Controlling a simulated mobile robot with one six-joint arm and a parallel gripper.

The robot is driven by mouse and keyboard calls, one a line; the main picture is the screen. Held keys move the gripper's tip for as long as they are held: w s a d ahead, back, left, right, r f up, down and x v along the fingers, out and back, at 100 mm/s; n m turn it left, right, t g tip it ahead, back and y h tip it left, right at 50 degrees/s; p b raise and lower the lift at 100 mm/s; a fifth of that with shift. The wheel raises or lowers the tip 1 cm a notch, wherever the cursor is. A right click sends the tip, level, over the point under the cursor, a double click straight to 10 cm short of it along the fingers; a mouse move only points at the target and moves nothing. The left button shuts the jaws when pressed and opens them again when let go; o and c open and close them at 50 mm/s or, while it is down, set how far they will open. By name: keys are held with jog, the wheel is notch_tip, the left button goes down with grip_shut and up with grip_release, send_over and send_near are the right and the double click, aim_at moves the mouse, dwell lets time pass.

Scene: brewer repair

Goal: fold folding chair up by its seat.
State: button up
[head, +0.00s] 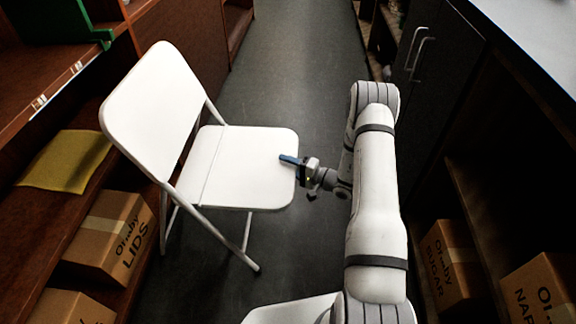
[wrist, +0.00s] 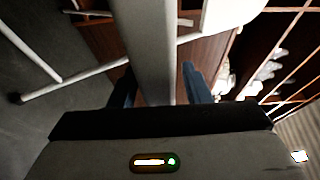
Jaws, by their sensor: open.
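The white folding chair (head: 225,165) stands unfolded on the dark floor, its backrest (head: 158,105) at the left and its seat reaching right. My gripper (head: 291,161) comes from the right at the seat's front edge, with one blue finger above the seat top. In the wrist view, the seat (wrist: 148,45) shows edge-on as a pale band between the two spread fingers of my gripper (wrist: 158,88). The fingers stand on either side of it with gaps visible. The lower finger is hidden in the head view.
Wooden shelves with cardboard boxes (head: 110,235) and a yellow cloth (head: 66,161) line the left. Dark cabinets (head: 428,65) and more boxes (head: 450,262) line the right. A white surface (head: 285,311) shows at the bottom. The aisle floor (head: 290,70) beyond the chair is clear.

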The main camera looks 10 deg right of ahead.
grip_shut()
dwell(0.3)
